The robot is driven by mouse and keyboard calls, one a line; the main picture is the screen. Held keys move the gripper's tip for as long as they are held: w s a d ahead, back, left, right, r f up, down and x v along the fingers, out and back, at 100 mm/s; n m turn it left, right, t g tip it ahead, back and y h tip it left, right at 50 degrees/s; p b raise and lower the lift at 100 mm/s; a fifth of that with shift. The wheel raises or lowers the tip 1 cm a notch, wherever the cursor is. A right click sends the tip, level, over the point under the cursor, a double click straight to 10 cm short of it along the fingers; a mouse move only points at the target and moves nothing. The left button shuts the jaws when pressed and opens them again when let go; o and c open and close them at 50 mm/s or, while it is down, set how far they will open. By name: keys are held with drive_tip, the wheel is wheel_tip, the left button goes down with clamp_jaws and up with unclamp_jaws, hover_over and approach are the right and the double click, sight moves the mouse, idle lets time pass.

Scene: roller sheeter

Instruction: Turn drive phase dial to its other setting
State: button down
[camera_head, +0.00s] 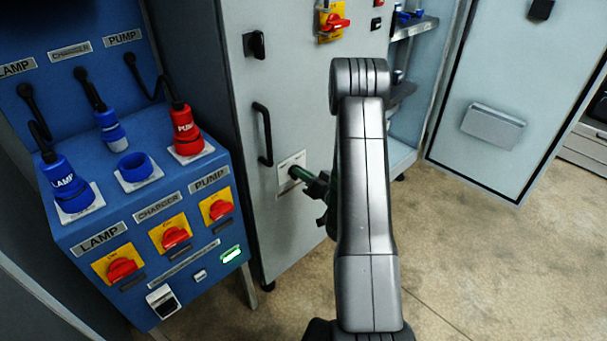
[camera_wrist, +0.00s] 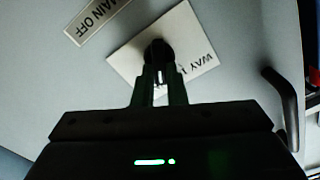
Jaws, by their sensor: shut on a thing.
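The dial (camera_wrist: 157,52) is a black knob on a white plate (camera_wrist: 128,58) on the grey cabinet door. Part of the plate's lettering shows, reading roughly "WAY", turned over in the wrist view. The plate (camera_head: 290,160) also shows in the head view, left of my arm. My gripper (camera_wrist: 160,78) reaches the knob with its two dark green fingers, shut on it. In the head view my gripper (camera_head: 298,174) meets the plate from the right. The knob's pointer and setting are hidden or too dark to tell.
A black door handle (camera_head: 263,134) stands just left of the plate; a "MAIN OFF" label (camera_wrist: 96,14) is close by. A blue panel (camera_head: 150,215) with plugs and red switches is at left. Open floor (camera_head: 490,265) lies at right, beside an open cabinet door (camera_head: 510,90).

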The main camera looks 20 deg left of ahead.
drive_tip(key=shift+b, duration=0.3)
drive_tip(key=n+b, duration=0.4)
drive_tip(key=b, duration=0.2)
drive_tip(key=n+b, duration=0.4)
drive_tip(key=b, duration=0.2)
drive_tip(key=s+n+b, duration=0.1)
drive_tip(key=n+b, duration=0.2)
drive_tip(key=b, duration=0.3)
drive_tip(key=shift+a+n, duration=0.2)
drive_tip(key=shift+n, duration=0.2)
drive_tip(key=shift+b, duration=0.3)
drive_tip(key=c, duration=1.5)
unclamp_jaws()
drive_tip(key=shift+o, duration=0.2)
